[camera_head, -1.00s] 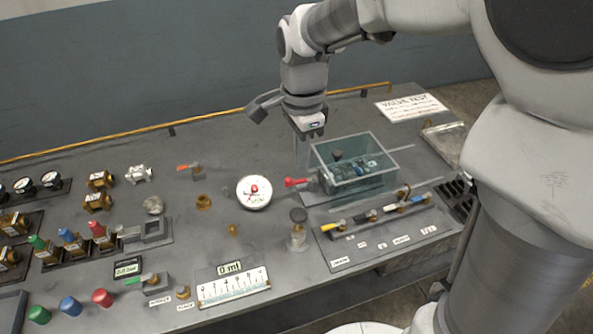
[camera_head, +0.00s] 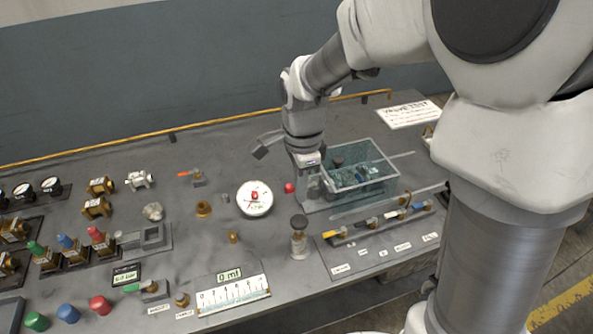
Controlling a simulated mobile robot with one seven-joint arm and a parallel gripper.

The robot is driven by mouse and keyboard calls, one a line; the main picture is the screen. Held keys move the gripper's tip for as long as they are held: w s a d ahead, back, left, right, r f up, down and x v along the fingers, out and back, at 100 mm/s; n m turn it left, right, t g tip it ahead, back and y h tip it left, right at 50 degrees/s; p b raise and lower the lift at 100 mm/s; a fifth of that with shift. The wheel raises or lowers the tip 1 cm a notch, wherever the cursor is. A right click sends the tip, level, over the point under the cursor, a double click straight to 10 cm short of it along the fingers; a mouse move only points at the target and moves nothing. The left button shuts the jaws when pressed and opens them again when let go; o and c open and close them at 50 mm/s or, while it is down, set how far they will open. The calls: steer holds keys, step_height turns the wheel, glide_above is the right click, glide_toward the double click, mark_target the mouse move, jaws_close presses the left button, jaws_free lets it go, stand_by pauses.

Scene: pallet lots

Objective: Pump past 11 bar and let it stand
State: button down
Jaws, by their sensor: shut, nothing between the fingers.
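The test pump is a clear, teal-tinted tank (camera_head: 385,184) with small parts visible inside, at the right of the bench. Its lever ends in a red knob (camera_head: 289,187) on the tank's left side. My gripper (camera_head: 312,190) points down between the knob and the tank, fingers shut and empty. Whether it touches the lever cannot be told; the wrist and fingers hide part of it. A round white dial gauge (camera_head: 255,198) with a red centre lies left of the knob; its reading is too small to read. A small green display (camera_head: 125,278) sits front left, its digits blurred.
A capped glass bottle (camera_head: 299,240) stands in front of the tank. A tray of coloured-handled tools (camera_head: 375,230) lies front right. Valves, colored caps and a white scale (camera_head: 233,295) fill the left and front. A yellow rail (camera_head: 215,125) runs along the back.

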mark_target(301, 220)
step_height(301, 220, down, 8)
steer(key=shift+r, duration=0.25)
step_height(301, 220, down, 4)
steer(key=b, duration=0.3)
steer(key=shift+r, duration=0.15)
steer(key=shift+s, duration=0.15)
stand_by(0.3)
steer(key=shift+r+p, duration=0.5)
steer(key=shift+r, duration=0.1)
step_height(301, 220, up, 13)
steer(key=p, duration=0.2)
steer(key=shift+r, duration=0.2)
